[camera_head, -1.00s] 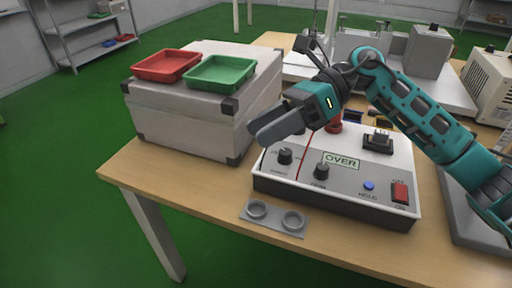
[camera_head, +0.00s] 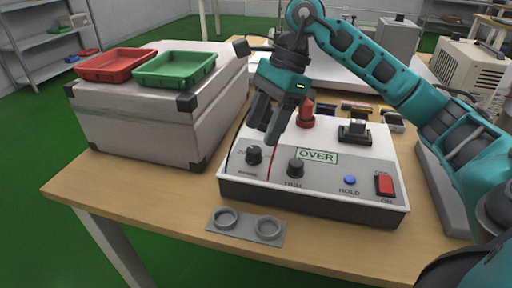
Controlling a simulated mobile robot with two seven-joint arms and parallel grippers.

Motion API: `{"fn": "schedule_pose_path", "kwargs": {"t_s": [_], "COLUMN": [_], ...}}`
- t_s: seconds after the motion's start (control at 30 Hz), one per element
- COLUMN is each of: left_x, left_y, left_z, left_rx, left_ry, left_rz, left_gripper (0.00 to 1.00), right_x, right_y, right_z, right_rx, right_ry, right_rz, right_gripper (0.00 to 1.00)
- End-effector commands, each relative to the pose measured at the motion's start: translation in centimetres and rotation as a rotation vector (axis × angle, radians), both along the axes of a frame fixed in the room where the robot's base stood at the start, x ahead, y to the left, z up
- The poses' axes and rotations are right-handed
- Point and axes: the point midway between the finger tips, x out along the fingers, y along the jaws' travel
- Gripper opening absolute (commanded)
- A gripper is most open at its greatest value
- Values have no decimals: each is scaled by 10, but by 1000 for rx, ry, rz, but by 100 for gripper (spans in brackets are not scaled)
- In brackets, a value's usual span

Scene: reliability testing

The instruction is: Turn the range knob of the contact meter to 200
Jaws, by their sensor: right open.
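The contact meter (camera_head: 330,190) is a white and grey box on the table, with a display reading OVER (camera_head: 317,156). Its left black knob (camera_head: 254,155) has small lettering around it that is too small to read, so its setting cannot be told; it seems to be the range knob. A second black knob (camera_head: 295,168), marked TRIM, sits to its right. My right gripper (camera_head: 265,132) points down above the panel, just above and slightly right of the left knob. Its two dark fingers are apart and hold nothing. My left gripper is not in view.
A blue HOLD button (camera_head: 350,180) and a red power switch (camera_head: 385,185) are on the panel's right. A red post (camera_head: 306,115) and a black socket (camera_head: 355,132) stand behind. A grey two-ring holder (camera_head: 246,227) lies in front. A case (camera_head: 135,125) carries red (camera_head: 117,64) and green (camera_head: 175,69) trays.

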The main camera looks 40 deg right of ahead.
Motion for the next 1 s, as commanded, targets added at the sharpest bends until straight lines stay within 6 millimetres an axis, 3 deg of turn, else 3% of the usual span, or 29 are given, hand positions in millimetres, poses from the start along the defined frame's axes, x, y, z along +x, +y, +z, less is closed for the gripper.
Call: {"fn": "schedule_pose_path", "kwargs": {"t_s": [0.03,0.23,0.67,1.0], "left_x": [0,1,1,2], "left_y": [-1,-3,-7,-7], "left_z": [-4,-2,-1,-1], "left_rx": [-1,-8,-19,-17], "left_ry": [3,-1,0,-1], "left_rz": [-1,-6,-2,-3], "left_gripper": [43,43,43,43], "right_x": [0,1,1,1], "right_y": [4,15,17,17], "right_z": [-12,-35,-41,-41], "right_rx": [0,2,1,1], "right_ry": [4,1,0,0], "right_rz": [2,2,0,0], "right_gripper": [59,59,58,25]}}
